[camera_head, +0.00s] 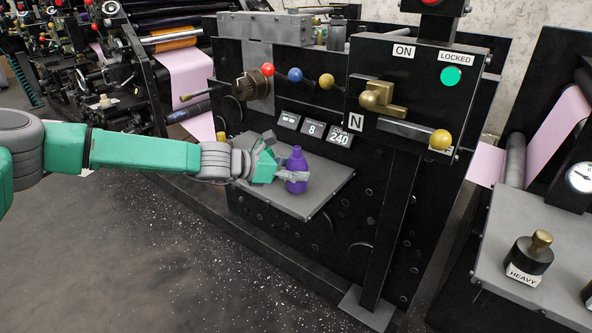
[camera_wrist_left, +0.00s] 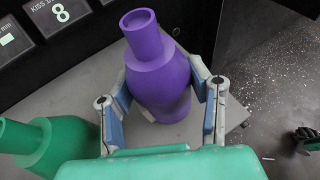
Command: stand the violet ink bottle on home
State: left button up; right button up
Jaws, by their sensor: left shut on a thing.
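The violet ink bottle (camera_head: 297,161) is upright at the grey shelf on the front of the black machine. My left gripper (camera_head: 286,169) is shut around its body from the left. In the left wrist view the bottle (camera_wrist_left: 158,72) stands between the two fingers of the gripper (camera_wrist_left: 163,98), its neck above them. I cannot tell whether its base touches the shelf. A green bottle (camera_wrist_left: 38,140) stands left of the gripper in the wrist view. No mark reading home can be made out. My right gripper is not in view.
The grey shelf (camera_head: 322,195) has bare room right of the bottle. Behind it rise display plates (camera_head: 313,130), coloured knobs (camera_head: 295,75) and a brass lever (camera_head: 378,97). A weight labelled HEAVY (camera_head: 528,258) stands on another ledge at the right.

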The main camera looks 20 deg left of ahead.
aim_at(295, 148)
pick_arm(q)
jog(key=shift+f+b, duration=0.45)
jog(key=shift+f, duration=0.05)
dwell(0.5)
jog(key=o, duration=1.8)
jog(key=shift+o, duration=0.2)
notch_tip(295, 148, up, 10)
jog(key=shift+f, duration=0.1)
jog(key=shift+a, duration=0.1)
